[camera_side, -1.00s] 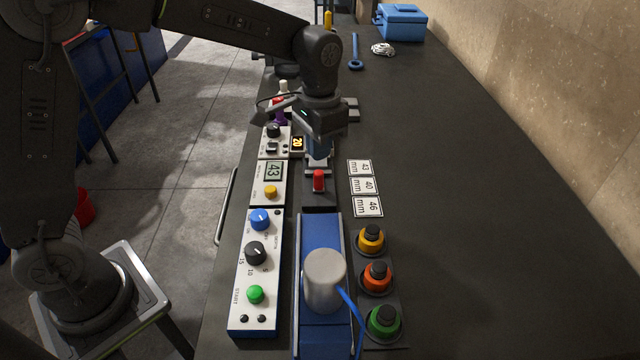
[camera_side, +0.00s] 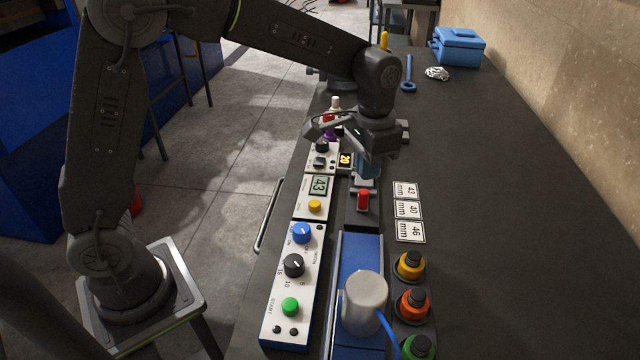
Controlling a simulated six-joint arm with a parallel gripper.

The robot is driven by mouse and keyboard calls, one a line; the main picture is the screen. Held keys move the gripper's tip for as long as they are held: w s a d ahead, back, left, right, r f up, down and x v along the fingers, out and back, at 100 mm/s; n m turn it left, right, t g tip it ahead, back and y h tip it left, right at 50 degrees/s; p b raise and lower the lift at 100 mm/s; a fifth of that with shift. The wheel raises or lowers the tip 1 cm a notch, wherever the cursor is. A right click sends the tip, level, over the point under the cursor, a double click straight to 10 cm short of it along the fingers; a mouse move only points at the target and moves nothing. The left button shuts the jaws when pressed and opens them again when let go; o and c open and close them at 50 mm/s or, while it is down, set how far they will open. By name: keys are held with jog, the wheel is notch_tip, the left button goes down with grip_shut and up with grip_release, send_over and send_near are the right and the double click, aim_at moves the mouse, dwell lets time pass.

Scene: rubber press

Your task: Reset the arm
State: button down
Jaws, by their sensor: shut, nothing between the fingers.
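My arm reaches from its stand on the left across to the dark bench (camera_side: 505,250).
A grey cylinder (camera_side: 366,302) with a blue hose stands on the blue press (camera_side: 360,250). Yellow (camera_side: 410,265), orange (camera_side: 414,304) and green (camera_side: 418,347) knobbed pieces stand right of it. Cards (camera_side: 408,211) read 43, 40 and 46. A blue box (camera_side: 459,47) sits far back. The bench's right side is clear.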

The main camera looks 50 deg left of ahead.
jog(key=s+a+r+n+t, duration=0.1)
jog(key=s+a+r+t, duration=0.1)
jog(key=s, duration=0.9)
jog(key=s+a+r+n+t, duration=0.2)
jog(key=s+a+r+t, duration=0.1)
jog(key=s, duration=0.7)
jog(key=shift+s+a+r+t, duration=0.3)
jog(key=shift+s+a+r, duration=0.1)
jog(key=shift+a+r, duration=0.45)
